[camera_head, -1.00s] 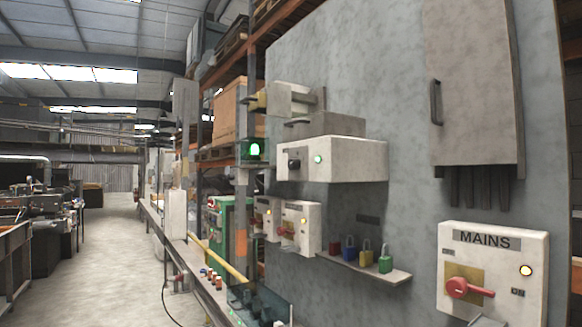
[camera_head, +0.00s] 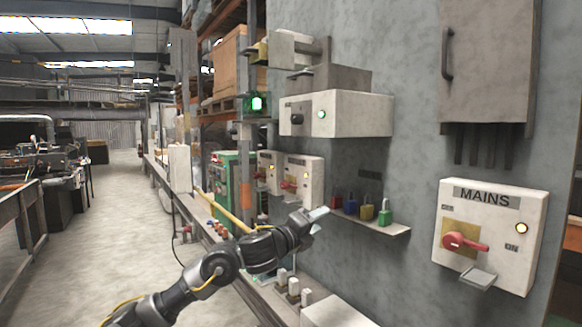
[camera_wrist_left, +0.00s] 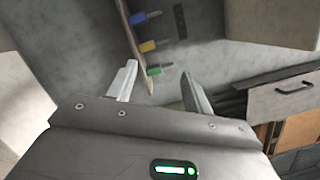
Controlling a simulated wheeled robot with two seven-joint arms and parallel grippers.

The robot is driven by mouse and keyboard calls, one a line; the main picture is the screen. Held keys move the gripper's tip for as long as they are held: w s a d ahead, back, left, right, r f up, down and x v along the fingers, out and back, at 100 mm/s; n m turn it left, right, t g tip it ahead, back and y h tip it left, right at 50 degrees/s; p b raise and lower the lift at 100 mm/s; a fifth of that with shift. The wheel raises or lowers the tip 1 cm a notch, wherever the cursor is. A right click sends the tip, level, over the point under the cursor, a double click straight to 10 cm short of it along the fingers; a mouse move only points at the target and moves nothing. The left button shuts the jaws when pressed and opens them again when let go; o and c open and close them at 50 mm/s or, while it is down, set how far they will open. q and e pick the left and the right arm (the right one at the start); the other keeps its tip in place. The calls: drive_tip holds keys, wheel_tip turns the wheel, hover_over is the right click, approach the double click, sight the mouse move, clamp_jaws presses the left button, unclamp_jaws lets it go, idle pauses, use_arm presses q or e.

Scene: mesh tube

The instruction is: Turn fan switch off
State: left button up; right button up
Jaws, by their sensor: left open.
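I cannot read which switch is the fan's. Two small white switch boxes with red handles and amber lamps hang on the wall in the head view: a left box (camera_head: 268,160) and a right box (camera_head: 314,172). Above them a larger white box (camera_head: 358,115) has a black knob and a lit green lamp. My left gripper (camera_head: 318,214) is just below and right of the right small box, apart from it and left of the padlock shelf. In the left wrist view my left gripper (camera_wrist_left: 158,70) is open, with nothing held. My right gripper is out of view.
A MAINS box (camera_head: 510,240) with a red handle is at the right. A shelf (camera_head: 385,227) with several coloured padlocks, including a green one (camera_head: 385,212), juts from the wall. A grey cabinet (camera_head: 490,60) hangs above. Open floor (camera_head: 130,230) lies left.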

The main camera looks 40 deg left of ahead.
use_arm(q)
drive_tip(key=s+a+r+m+t, duration=0.1)
drive_tip(key=a+r+m, duration=0.15)
drive_tip(key=r, duration=0.45)
drive_tip(key=s+a+r+m+t, duration=0.1)
drive_tip(key=s+a+r, duration=0.1)
drive_tip(key=a+r, duration=0.3)
drive_tip(key=m, duration=0.3)
approach(293, 121)
drive_tip(key=shift+n+t, duration=0.25)
drive_tip(key=shift+t, duration=0.15)
drive_tip(key=p+x, duration=0.5)
drive_tip(key=x, duration=0.2)
drive_tip(key=shift+w+d, duration=0.1)
drive_tip(key=shift+w, duration=0.85)
drive_tip(key=shift+c, duration=0.4)
drive_tip(key=c, duration=0.9)
